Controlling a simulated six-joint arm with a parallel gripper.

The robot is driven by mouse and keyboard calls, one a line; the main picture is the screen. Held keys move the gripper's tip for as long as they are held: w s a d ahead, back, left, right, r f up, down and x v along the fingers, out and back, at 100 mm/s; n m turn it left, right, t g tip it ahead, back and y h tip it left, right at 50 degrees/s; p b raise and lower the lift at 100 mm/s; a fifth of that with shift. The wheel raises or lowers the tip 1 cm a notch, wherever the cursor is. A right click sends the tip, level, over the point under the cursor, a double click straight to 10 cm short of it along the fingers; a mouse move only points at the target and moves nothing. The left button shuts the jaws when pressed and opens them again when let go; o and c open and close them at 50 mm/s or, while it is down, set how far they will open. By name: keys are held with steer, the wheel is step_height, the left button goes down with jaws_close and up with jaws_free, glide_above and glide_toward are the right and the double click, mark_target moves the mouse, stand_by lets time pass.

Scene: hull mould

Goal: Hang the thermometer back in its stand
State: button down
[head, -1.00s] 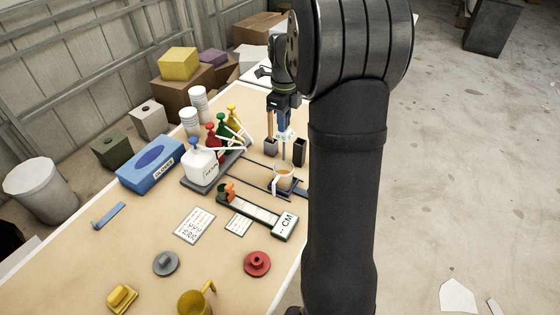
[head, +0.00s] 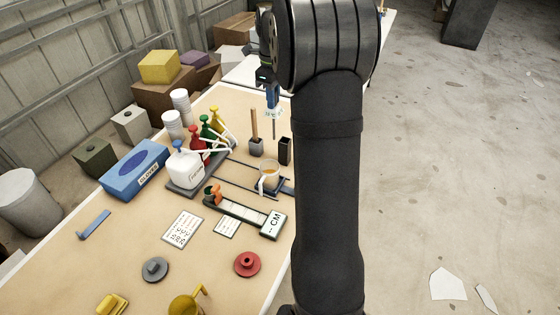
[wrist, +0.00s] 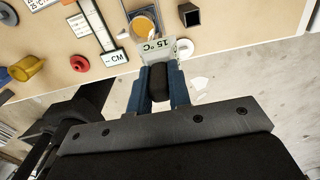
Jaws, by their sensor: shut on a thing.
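My gripper (head: 272,88) is shut on the thermometer (head: 273,127), which hangs upright with its thin stem pointing down. The thermometer's pale tag (wrist: 160,47) reads 15 °C in the wrist view, with its black top between the blue fingers (wrist: 158,82). The stem's lower end appears above the glass cup of amber liquid (head: 269,175), apart from it. An empty black square holder (head: 285,150), which looks like the stand, is to the right of the cup; it also shows in the wrist view (wrist: 189,14).
A grey holder with a wooden stick (head: 255,146) stands left of the black one. Coloured pump bottles (head: 187,168) stand in a tray on the left. A scale marked CM (head: 272,224) lies in front of the cup. The table's right edge is close by.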

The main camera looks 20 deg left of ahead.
steer(key=w+r, duration=0.2)
steer(key=w, duration=0.5)
step_height(320, 180, down, 18)
steer(key=shift+w+d, duration=0.2)
steer(key=shift+w, duration=0.1)
steer(key=shift+f, duration=0.2)
steer(key=shift+f, duration=0.15)
steer(key=c, duration=1.3)
jaws_free()
steer(key=shift+c, duration=0.2)
step_height(320, 180, up, 13)
steer(key=shift+f, duration=0.2)
